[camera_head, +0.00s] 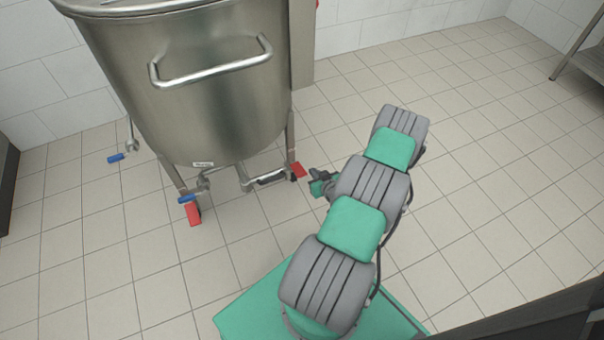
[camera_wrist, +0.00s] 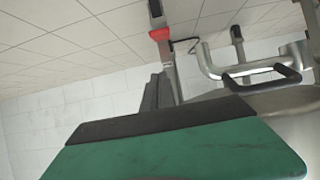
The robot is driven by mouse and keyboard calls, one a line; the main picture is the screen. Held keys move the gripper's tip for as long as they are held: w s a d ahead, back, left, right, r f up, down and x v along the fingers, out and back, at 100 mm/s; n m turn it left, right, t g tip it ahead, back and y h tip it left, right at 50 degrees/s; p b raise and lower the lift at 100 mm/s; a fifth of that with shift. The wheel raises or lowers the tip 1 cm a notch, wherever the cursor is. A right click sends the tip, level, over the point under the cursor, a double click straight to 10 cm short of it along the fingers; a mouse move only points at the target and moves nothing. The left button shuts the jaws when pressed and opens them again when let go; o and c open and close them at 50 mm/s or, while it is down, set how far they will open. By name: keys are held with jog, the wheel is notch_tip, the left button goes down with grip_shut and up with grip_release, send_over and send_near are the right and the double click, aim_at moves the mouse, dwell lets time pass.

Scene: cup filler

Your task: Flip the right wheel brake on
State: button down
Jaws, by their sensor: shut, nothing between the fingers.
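The right wheel brake is a small red pedal (camera_head: 298,170) at the foot of the tank's right front leg. It also shows in the wrist view as a red piece (camera_wrist: 159,34) near the top. My gripper (camera_head: 312,174) is low by the floor, just right of the pedal, with its tip close to it. I cannot tell whether they touch in the head view; the wrist view shows a gap. The dark fingers (camera_wrist: 158,88) are shut and empty. The caster under the pedal is mostly hidden.
The large steel tank (camera_head: 215,110) stands on legs. A second red pedal (camera_head: 193,214) is at its left front leg.

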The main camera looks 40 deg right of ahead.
jog(key=b, duration=0.4)
send_over(304, 175)
jog(key=w, duration=0.1)
jog(key=f, duration=0.5)
jog(key=shift+w+f, duration=0.15)
jog(key=shift+w, duration=0.05)
jog(key=f, duration=0.1)
jog(key=s+f, duration=0.1)
jog(key=shift+f+b, duration=0.3)
jog(key=shift+b, duration=0.1)
jog(key=shift+s+f, duration=0.15)
jog(key=shift+f, duration=0.25)
jog(key=shift+a, duration=0.1)
